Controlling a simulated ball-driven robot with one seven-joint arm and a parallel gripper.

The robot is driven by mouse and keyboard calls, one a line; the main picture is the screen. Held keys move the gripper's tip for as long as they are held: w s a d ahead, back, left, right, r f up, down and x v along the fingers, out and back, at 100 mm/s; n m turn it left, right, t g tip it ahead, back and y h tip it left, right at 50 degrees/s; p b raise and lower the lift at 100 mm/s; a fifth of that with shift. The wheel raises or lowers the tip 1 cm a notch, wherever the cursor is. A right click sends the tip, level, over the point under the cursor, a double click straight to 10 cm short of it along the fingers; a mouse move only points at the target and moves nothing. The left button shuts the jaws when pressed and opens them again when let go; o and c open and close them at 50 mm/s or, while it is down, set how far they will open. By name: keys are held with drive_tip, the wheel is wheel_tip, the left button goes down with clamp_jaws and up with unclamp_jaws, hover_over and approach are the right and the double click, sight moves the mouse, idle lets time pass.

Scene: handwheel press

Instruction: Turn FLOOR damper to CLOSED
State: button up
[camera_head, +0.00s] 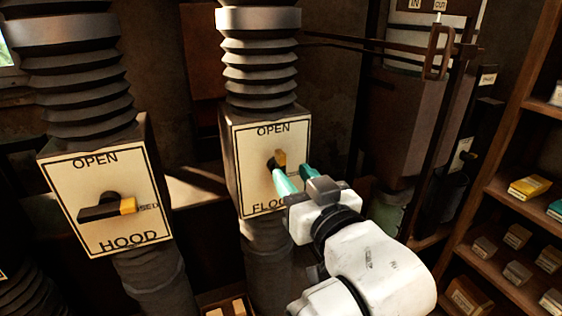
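My gripper (288,168) has two teal fingers spread apart in front of the plate. The left finger overlaps the area just below the handle and the right finger is to its right. I cannot tell whether either touches the handle.
The HOOD damper (78,172) stands at the left, its handle (105,208) lying sideways with the yellow tip to the right. Ribbed ducts rise above both boxes. A wooden shelf (475,232) with small boxes stands at the right. A metal frame (434,60) stands behind my arm.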

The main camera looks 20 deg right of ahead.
sight(284, 165)
drive_tip(key=w, duration=0.6)
drive_tip(key=shift+w+d+p, duration=0.15)
drive_tip(key=shift+w+p, duration=0.1)
drive_tip(key=shift+p, duration=0.15)
drive_tip(key=shift+c, duration=0.4)
clamp_jaws()
